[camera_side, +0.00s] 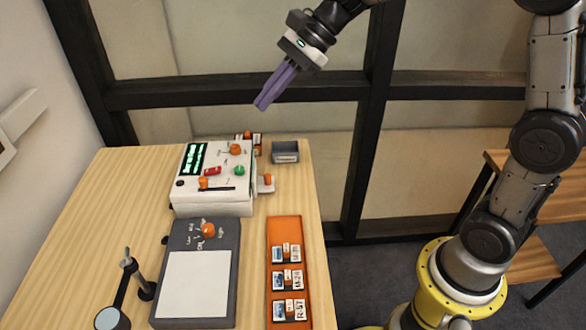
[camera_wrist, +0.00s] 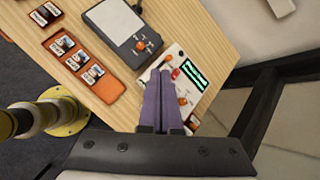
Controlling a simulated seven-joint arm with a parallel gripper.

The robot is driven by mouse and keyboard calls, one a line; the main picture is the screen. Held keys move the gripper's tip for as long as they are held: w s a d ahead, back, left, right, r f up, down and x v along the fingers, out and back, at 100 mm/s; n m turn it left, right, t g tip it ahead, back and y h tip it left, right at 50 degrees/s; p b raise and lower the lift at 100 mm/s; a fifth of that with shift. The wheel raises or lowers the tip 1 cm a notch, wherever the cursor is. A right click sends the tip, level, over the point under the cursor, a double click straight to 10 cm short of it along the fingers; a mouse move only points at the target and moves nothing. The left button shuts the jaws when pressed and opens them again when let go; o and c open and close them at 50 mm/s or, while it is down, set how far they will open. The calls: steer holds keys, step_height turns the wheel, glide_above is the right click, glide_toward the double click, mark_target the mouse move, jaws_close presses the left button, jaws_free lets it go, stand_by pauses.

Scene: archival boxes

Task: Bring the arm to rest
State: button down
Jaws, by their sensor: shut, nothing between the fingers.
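My gripper (camera_side: 264,104) is raised well above the table, over its far right part in the side view. Its purple fingers are together, point down and to the left, and hold nothing. In the wrist view the shut fingers (camera_wrist: 158,84) lie across the view of the white machine (camera_wrist: 192,75) and hide part of it. The fingers are apart from everything on the table.
The wooden table (camera_side: 110,215) carries a white machine (camera_side: 213,207) with a lit green display, a dark grey pad device (camera_side: 229,270), an orange tray (camera_side: 270,235) with several labelled boxes, a small grey bin (camera_side: 285,151) and a jointed stand (camera_side: 124,285). Dark window frames stand behind.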

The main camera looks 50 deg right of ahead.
steer(key=s+d+r+n+t+h, duration=0.15)
steer(key=s+n, duration=0.25)
steer(key=s, duration=0.5)
steer(key=s+d+r+n+h, duration=0.1)
steer(key=s+n+h, duration=0.1)
steer(key=s+n, duration=0.5)
steer(key=s+d+f+n+h, duration=0.4)
steer(key=s+d+f+n, duration=0.2)
steer(key=s, duration=0.4)
steer(key=shift+s+f+n, duration=0.2)
steer(key=shift+f+n, duration=0.15)
steer(key=shift+n, duration=0.25)
steer(key=shift+d, duration=0.1)
